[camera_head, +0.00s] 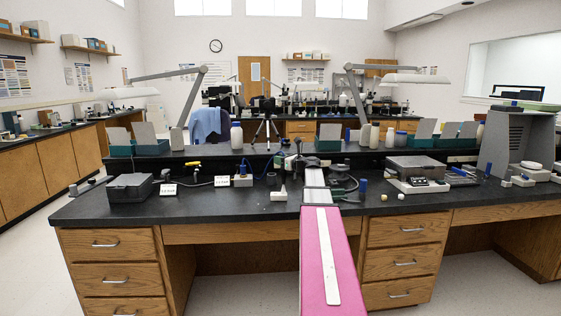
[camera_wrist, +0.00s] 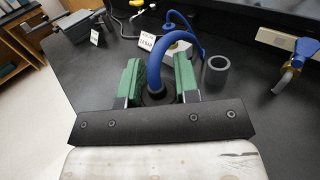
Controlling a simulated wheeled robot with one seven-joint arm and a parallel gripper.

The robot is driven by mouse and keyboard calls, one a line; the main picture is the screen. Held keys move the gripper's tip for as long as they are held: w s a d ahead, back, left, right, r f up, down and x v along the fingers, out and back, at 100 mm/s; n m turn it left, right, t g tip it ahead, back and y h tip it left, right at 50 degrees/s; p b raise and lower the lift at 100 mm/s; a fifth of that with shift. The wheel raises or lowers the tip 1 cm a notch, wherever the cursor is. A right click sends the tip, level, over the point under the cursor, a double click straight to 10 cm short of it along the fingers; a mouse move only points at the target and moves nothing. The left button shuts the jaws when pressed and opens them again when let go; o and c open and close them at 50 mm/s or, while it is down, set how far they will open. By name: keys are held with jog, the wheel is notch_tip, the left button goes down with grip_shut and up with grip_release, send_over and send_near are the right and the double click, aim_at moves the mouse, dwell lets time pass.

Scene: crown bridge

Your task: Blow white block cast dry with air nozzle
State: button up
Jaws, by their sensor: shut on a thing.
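My gripper (camera_wrist: 158,80) shows in the wrist view with two green fingers, shut on a dark round piece with a thick blue hose (camera_wrist: 183,22) arching up from it. I take this piece to be the air nozzle (camera_wrist: 154,97); its lower end is hidden. In the head view, my arm reaches over the bench. A small white block (camera_head: 279,195), which looks like the white block cast, stands near the bench's front edge, just left of my arm. I cannot make it out in the wrist view. Whether the nozzle faces it cannot be told.
A grey ring-shaped cylinder (camera_wrist: 216,70) stands right of the fingers. A blue-and-yellow fitting (camera_wrist: 297,63) with a clear tube is farther right. A scale (camera_head: 417,185) stands at right. Bare black bench lies front left.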

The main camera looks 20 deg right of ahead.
notch_tip(320, 180, up, 6)
dwell(0.8)
jog(key=shift+w, duration=0.1)
dwell(0.3)
